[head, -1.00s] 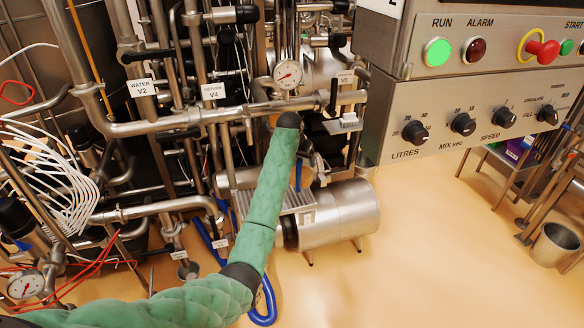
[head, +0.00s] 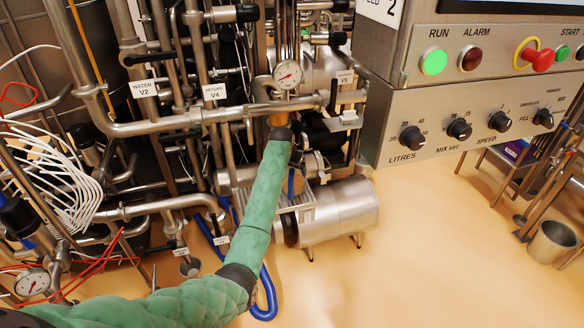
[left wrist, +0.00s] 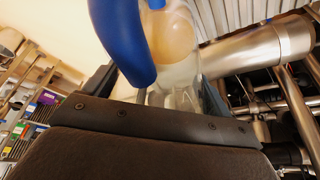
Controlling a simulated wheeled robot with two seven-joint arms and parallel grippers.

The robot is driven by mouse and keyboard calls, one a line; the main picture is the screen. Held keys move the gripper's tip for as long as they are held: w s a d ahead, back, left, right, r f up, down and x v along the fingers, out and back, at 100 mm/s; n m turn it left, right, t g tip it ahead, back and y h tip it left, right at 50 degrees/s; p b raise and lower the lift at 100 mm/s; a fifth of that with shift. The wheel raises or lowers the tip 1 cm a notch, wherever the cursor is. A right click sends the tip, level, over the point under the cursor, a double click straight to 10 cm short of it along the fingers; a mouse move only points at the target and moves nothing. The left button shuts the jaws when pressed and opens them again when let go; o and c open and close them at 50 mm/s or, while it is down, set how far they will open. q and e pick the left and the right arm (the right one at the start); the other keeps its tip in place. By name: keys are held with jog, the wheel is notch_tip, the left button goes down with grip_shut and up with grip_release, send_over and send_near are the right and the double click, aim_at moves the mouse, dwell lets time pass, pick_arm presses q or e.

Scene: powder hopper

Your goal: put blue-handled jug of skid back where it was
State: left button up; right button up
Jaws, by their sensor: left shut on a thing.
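The jug (left wrist: 174,40) is clear, holds beige contents, and fills the upper middle of the left wrist view. Its blue handle (left wrist: 124,40) curves down between the dark fingers of my left gripper (left wrist: 150,88), which is shut on it. In the head view my green left arm covers the gripper and most of the jug. A sliver of beige and blue (head: 292,184), apparently the jug, shows beside the arm over the grated shelf (head: 305,207) of the skid. I cannot tell whether the jug touches the shelf. My right gripper is not in view.
A steel cylinder (head: 340,211) lies beside the shelf. Pipes, valves and a round gauge (head: 288,74) crowd around and above the arm. A control panel (head: 465,118) overhangs at right. A blue hose (head: 268,295) loops on the floor. The floor at right is mostly clear.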

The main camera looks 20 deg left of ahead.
pick_arm(q)
jog(key=o, duration=1.8)
jog(key=shift+f, duration=0.1)
